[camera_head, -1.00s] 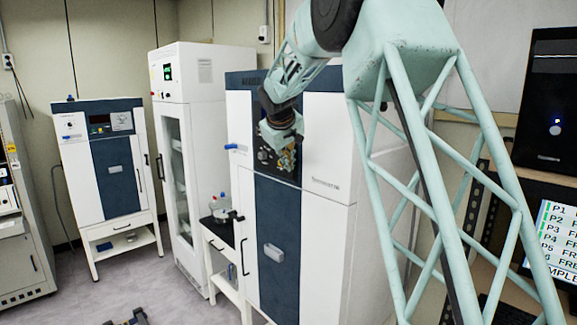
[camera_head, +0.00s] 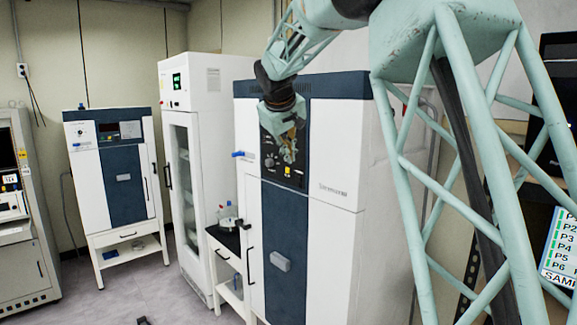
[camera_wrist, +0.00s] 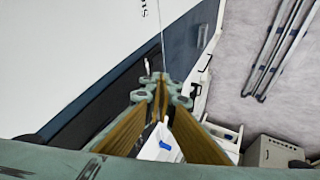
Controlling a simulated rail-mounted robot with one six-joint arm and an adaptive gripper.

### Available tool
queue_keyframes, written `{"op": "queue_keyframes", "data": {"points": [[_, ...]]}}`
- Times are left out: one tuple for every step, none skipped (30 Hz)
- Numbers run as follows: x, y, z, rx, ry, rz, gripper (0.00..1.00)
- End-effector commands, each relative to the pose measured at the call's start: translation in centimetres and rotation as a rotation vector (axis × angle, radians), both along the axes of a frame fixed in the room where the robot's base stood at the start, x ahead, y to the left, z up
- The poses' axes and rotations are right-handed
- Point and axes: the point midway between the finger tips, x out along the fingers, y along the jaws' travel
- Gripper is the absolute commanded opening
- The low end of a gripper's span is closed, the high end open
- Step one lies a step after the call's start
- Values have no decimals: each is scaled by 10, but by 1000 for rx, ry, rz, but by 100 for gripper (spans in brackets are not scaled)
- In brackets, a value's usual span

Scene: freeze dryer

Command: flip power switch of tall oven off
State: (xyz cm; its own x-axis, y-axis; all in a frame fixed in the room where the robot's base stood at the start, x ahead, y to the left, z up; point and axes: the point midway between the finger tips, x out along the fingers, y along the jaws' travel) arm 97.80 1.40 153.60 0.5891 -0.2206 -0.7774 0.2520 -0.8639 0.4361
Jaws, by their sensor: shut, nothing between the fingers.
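The tall white and dark blue oven (camera_head: 336,232) stands in the middle of the head view. Its dark control panel (camera_head: 268,164) is high on the front, with a round knob visible. My gripper (camera_head: 290,150) points down in front of this panel and covers part of it. Its fingers are shut and empty. In the wrist view my fingertips (camera_wrist: 162,86) meet close to a dark strip beside the oven's white and blue surface (camera_wrist: 90,50). I cannot make out the power switch, and contact between fingers and panel cannot be told.
A white glass-door cabinet (camera_head: 218,82) stands left of the oven, with a low stand (camera_head: 227,238) between them. A smaller blue and white oven (camera_head: 83,180) stands farther left. The floor (camera_head: 120,300) at front left is mostly clear.

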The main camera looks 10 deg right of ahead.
Motion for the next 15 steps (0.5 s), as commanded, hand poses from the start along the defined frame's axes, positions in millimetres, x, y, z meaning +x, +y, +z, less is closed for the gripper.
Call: {"op": "queue_keyframes", "data": {"points": [[-3, 1, 5, 0, -1, 0, 0], [-4, 1, 7, 0, 0, 0, 0], [-6, 1, 10, 0, 0, 0, 0], [-7, 1, 12, -1, 0, 1, 0], [-8, 1, 13, 0, 1, 1, 0], [-9, 1, 15, 0, 1, 1, 0], [-9, 1, 16, 0, 1, 1, 0], [-10, 1, 17, 0, 1, 1, 0], [-11, 1, 18, 0, 2, 1, 0], [-11, 1, 19, 0, 2, 1, 0], [-11, 1, 19, 0, 2, 1, 0], [-11, 1, 19, 0, 2, 1, 0], [-11, 1, 19, 0, 2, 1, 0], [-11, 1, 19, 0, 2, 1, 0], [-11, 1, 19, 0, 2, 1, 0]]}}
